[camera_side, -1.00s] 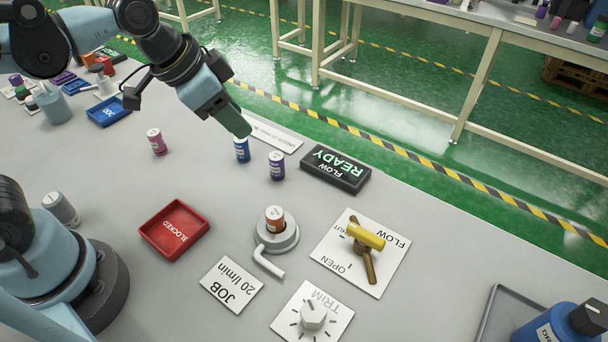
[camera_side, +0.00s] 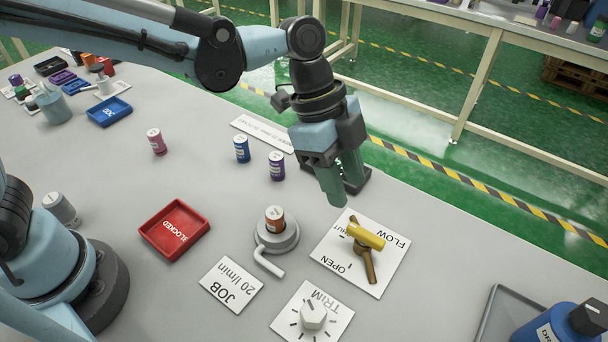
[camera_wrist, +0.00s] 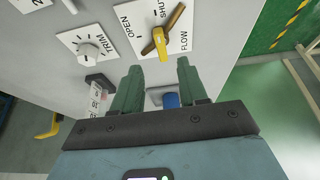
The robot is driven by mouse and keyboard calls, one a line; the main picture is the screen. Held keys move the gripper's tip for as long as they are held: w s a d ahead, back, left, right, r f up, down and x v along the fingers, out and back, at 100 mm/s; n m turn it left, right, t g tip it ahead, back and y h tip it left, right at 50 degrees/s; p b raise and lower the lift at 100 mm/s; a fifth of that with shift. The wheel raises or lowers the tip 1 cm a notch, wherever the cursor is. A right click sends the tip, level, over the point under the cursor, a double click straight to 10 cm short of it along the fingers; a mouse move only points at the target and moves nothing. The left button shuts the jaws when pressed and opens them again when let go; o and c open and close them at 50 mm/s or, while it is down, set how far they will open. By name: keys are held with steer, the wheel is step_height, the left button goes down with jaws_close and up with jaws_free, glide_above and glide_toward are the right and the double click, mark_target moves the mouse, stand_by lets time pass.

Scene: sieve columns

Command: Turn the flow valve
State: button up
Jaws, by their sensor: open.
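The flow valve has a yellow handle (camera_side: 366,236) above a brown bar (camera_side: 369,265). It sits on a white plate (camera_side: 328,248) marked FLOW, OPEN and SHUT. In the wrist view, the yellow handle (camera_wrist: 160,43) and brown bar (camera_wrist: 176,17) lie beyond my fingertips. My gripper (camera_side: 342,188) points down, with green fingers, above the far left edge of the plate. It is apart from the handle. In the wrist view, my gripper (camera_wrist: 159,70) has its two fingers spread with nothing between them.
A TRIM knob (camera_side: 313,316) stands nearer the camera. An orange-brown canister (camera_side: 275,218) sits in a round holder to the left. Purple (camera_side: 277,166) and blue (camera_side: 242,150) canisters stand behind it. A blue bottle (camera_side: 560,325) stands right.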

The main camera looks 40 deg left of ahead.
mark_target(359, 230)
steer(key=x, duration=0.8)
steer(key=shift+d+f, duration=0.1)
steer(key=shift+f, duration=0.25)
jaws_close()
